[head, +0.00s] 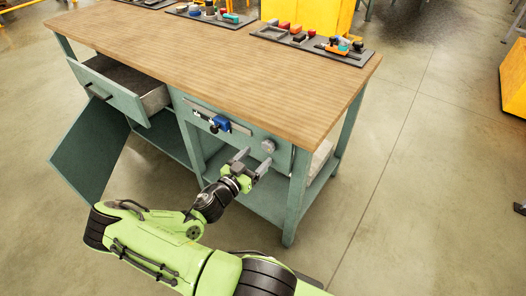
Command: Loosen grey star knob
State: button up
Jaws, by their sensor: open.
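A small grey knob (268,146) sits on the green front panel of the workbench, right of the blue clamp-like part. It is too small to make out a star shape. My gripper (254,159) is open, with its two grey fingers pointing up toward the panel. The fingertips are just below and left of the knob. I cannot tell how far they are from the panel, and nothing shows between them.
The workbench's wooden top (220,55) overhangs the panel. A blue part (221,122) on a metal rail is to the left. A drawer (125,88) stands open, and a green door (90,150) hangs open below it. Floor to the right is clear.

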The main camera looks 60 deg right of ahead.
aim_at(267, 147)
jog(key=d, duration=0.5)
jog(key=shift+s, duration=0.4)
jog(key=shift+c, duration=0.4)
jog(key=c, duration=1)
